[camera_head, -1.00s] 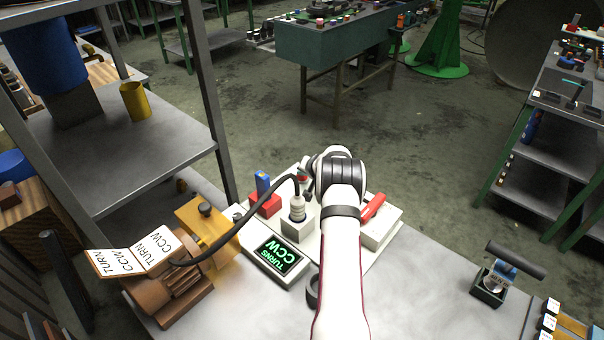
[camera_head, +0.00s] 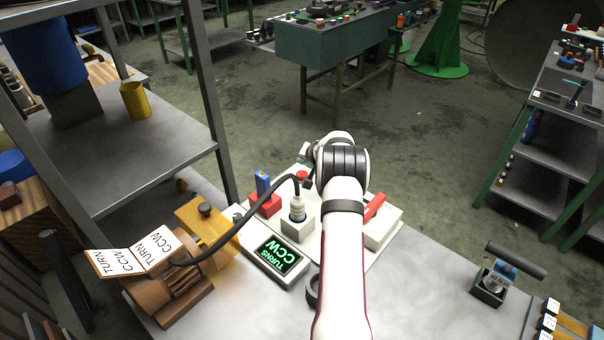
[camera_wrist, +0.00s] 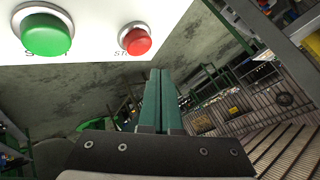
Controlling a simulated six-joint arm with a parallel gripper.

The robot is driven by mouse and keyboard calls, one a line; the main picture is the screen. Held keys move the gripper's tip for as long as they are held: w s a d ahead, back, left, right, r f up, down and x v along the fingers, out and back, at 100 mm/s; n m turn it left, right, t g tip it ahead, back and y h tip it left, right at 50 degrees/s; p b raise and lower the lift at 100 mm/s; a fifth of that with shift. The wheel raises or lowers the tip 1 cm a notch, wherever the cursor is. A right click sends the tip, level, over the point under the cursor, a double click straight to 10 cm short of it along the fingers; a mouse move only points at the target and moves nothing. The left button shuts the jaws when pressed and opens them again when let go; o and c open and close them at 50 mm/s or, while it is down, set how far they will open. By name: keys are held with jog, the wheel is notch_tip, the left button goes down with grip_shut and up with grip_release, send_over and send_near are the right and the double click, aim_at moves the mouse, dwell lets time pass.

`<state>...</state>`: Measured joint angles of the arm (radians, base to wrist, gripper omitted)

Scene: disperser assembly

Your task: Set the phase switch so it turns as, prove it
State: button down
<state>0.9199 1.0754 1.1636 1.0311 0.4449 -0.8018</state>
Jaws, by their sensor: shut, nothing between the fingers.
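My gripper (camera_wrist: 160,76) is shut and empty, its green fingers side by side in the wrist view; in the head view my arm mostly hides it. In the wrist view a green button (camera_wrist: 46,35) and a red button (camera_wrist: 135,40) sit on a white panel (camera_wrist: 90,20), left of the fingertips and apart from them. The display (camera_head: 280,257) reads "TURNS CCW". An open card (camera_head: 133,256) on the brown motor (camera_head: 178,290) reads "TURN CCW". A grey plug (camera_head: 297,209) stands upright in a socket block (camera_head: 298,230). A red lever (camera_head: 375,207) lies on a white box.
A black cable (camera_head: 225,240) arches from the plug to the motor. A blue piece on a red base (camera_head: 265,204) stands left of the plug. A small dark stand (camera_head: 489,288) is at the right. The grey bench (camera_head: 420,290) is clear between.

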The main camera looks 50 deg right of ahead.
jog(key=shift+r, duration=1.4)
